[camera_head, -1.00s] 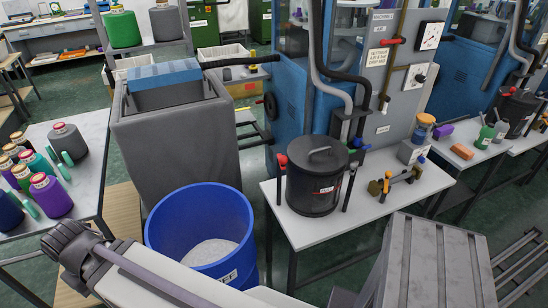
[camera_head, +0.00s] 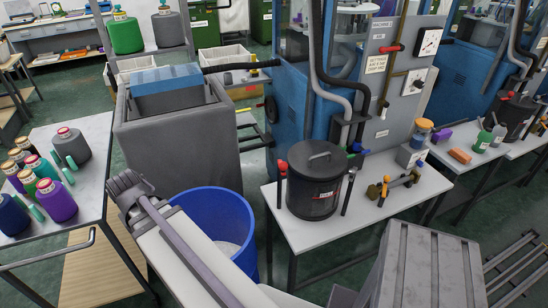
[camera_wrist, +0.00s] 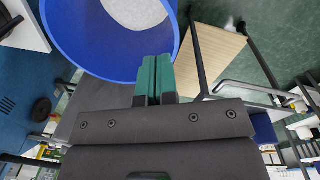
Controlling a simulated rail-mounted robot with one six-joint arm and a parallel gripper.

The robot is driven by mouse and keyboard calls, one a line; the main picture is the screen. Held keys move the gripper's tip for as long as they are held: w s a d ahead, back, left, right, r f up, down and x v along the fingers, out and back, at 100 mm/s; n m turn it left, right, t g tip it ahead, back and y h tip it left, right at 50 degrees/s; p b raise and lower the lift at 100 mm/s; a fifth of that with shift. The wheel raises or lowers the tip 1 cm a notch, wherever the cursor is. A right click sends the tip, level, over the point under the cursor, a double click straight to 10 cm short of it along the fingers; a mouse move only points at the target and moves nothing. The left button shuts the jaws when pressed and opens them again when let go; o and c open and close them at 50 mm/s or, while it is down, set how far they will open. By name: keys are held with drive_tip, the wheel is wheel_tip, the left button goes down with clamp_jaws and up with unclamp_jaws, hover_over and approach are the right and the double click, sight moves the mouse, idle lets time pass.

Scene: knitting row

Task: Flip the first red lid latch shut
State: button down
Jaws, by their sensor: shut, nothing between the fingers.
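A black lidded pot (camera_head: 313,185) stands on the white table. A red latch (camera_head: 282,166) stands upright at its left side, on a dark post. A blue latch (camera_head: 357,148) sits at its back right. I cannot tell from here how far the red latch is from closed on the lid. My gripper (camera_wrist: 154,75) shows in the wrist view with its teal fingers shut together and empty. It is beside the blue bin and well away from the pot. My gripper's fingers are hidden in the head view, where only my arm shows.
The blue bin (camera_head: 238,205) stands left of the white table (camera_head: 400,200), and its rim (camera_wrist: 110,76) is close to my fingers. A grey tub (camera_head: 180,150) is behind it. A table (camera_head: 95,140) with yarn cones is at left. A grey slatted box (camera_head: 425,270) stands front right.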

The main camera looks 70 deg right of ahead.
sight(281, 164)
drive_tip(key=s+d+r+m+g+h+p, duration=0.1)
drive_tip(key=s+d+r+m, duration=0.1)
drive_tip(key=d, duration=0.9)
drive_tip(key=s+d+r+m+g+h+p, duration=0.1)
drive_tip(key=s+d+m, duration=0.4)
drive_tip(key=d, duration=0.6)
drive_tip(key=s+d+r+m+g+h+p, duration=0.1)
drive_tip(key=s+d+r+m+h, duration=0.2)
drive_tip(key=d, duration=0.7)
wheel_tip(281, 164, up, 2)
drive_tip(key=shift+s+d+r+m+p, duration=0.1)
drive_tip(key=shift+s+d+m+p, duration=0.25)
drive_tip(key=shift+s, duration=0.65)
drive_tip(key=shift+d, duration=0.1)
drive_tip(key=s+d+f+b, duration=0.6)
drive_tip(key=f+b, duration=0.3)
drive_tip(key=shift+s, duration=0.15)
